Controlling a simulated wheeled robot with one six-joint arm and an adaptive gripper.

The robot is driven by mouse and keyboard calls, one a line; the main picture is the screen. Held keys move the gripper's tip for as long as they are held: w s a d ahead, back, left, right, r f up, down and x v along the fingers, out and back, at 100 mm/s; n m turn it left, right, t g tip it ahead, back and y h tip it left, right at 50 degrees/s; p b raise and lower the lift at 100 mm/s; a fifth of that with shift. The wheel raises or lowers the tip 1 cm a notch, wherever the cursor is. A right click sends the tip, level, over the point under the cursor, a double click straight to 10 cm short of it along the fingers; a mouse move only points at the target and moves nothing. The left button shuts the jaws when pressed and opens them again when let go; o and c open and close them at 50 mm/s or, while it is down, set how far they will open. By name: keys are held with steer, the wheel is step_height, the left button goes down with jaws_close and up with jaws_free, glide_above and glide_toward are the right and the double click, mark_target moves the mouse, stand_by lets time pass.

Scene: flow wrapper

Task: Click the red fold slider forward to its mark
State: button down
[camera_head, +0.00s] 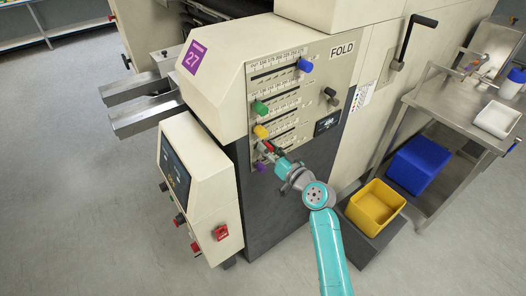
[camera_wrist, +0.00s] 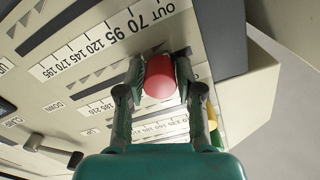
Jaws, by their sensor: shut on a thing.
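The red fold slider knob (camera_wrist: 159,77) sits between the fingers of my gripper (camera_wrist: 159,72) in the wrist view, and the gripper is shut on it. Printed numbered scales (camera_wrist: 110,38) run beside the knob, with the word OUT near one end. In the head view my gripper (camera_head: 271,151) reaches the lower part of the FOLD panel (camera_head: 318,75), and only a little red of the slider shows there. The fingers hide part of the slot and scale. I cannot make out the slider's target mark.
A display (camera_head: 327,123) sits at the panel's lower right.

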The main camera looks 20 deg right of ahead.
steer(key=d, duration=0.1)
steer(key=w+d, duration=0.1)
steer(key=d, duration=0.3)
steer(key=shift+w+d, duration=0.25)
steer(key=shift+w, duration=0.15)
steer(key=c, duration=0.9)
jaws_free()
glide_toward(277, 136)
steer(key=v, duration=0.5)
